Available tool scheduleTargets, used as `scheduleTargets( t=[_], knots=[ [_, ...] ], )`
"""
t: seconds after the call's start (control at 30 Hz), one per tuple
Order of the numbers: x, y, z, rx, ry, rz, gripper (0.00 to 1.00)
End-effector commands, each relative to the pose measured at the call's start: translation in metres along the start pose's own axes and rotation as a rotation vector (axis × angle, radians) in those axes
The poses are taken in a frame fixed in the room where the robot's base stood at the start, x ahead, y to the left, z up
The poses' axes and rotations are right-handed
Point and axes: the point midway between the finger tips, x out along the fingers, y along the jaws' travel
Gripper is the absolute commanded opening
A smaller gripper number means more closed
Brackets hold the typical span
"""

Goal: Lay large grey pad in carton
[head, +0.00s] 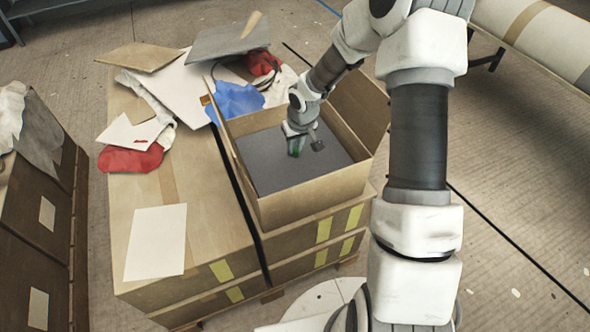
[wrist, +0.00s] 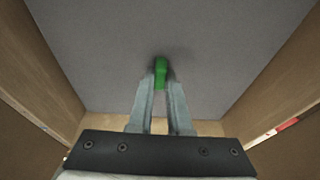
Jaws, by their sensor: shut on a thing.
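The large grey pad (head: 275,165) lies flat inside the open carton (head: 320,196) and covers most of its bottom. In the wrist view the pad (wrist: 250,50) fills the space between the carton walls (wrist: 35,65). My gripper (head: 305,146) reaches down into the carton. It is shut on a small green tab (wrist: 161,73) that stands at the pad's surface; green also shows by the fingers in the head view. Whether the pad rests fully on the carton's bottom cannot be told.
The carton stands on a large cardboard box (head: 195,215). Left of it lie a white sheet (head: 157,242), a red cloth (head: 130,159), a blue cloth (head: 236,101) and loose boards (head: 228,42). More boxes (head: 35,210) stand at the far left. A large roll (head: 545,30) is at upper right.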

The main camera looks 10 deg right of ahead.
Motion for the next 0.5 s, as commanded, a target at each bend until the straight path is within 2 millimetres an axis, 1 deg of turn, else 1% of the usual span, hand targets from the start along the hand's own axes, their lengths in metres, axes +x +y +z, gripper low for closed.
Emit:
scheduleTargets(
  t=[0.03,0.1,0.37,0.5],
  knots=[
    [0.016,0.0,0.004,0.0,-0.001,-0.001,0.0],
    [0.027,0.0,0.007,-0.001,-0.001,0.0,0.0],
    [0.044,0.0,0.012,0.0,0.001,0.0,0.0],
    [0.065,0.0,0.018,0.001,0.0,0.0,0.0]
  ],
)
